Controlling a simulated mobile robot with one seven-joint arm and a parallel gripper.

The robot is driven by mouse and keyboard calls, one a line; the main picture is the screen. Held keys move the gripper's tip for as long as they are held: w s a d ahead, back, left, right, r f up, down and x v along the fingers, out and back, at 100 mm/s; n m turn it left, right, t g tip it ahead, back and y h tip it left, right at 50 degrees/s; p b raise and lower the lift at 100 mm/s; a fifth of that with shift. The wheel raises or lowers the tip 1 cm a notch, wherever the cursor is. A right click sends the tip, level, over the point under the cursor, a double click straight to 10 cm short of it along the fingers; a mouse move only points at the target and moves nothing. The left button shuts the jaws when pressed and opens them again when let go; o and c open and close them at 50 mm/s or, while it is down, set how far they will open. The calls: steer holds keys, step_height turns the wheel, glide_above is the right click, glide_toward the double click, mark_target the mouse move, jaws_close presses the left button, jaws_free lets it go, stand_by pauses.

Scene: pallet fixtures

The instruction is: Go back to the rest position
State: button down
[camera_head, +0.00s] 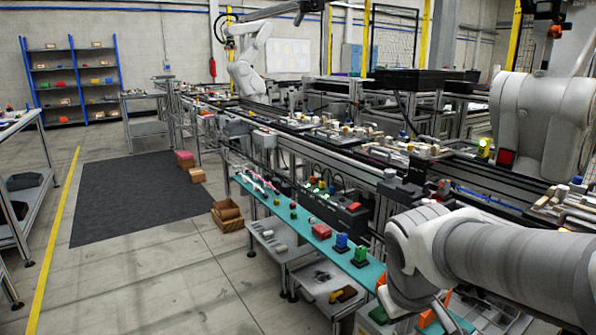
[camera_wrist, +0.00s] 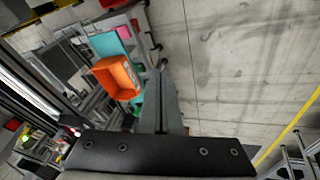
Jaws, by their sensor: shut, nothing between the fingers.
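My gripper (camera_wrist: 160,72) shows in the wrist view, with its grey fingers together above a dark bolted bar and nothing between them. The fingers are over bare concrete floor, close beside an orange bin (camera_wrist: 117,77) on their left. In the head view my arm reaches in from the right edge and bends down at the lower right. An orange part (camera_head: 436,311) shows just below the arm, near the end of a teal shelf (camera_head: 305,240).
The teal shelf holds a blue block (camera_head: 341,242), a green block (camera_head: 361,254) and a red part (camera_head: 321,231). A long conveyor line (camera_head: 330,140) runs behind it. Wooden boxes (camera_head: 227,215) stand on the floor beside a dark mat (camera_head: 140,190). The left floor is open.

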steer(key=s+a+r+m+t+y+p, duration=0.1)
steer(key=s+a+r+m+t+y, duration=0.15)
steer(key=s+r, duration=0.45)
step_height(320, 180, up, 19)
steer(key=s+p, duration=0.2)
steer(key=p, duration=1.9)
steer(key=shift+g, duration=0.35)
steer(key=shift+h, duration=0.25)
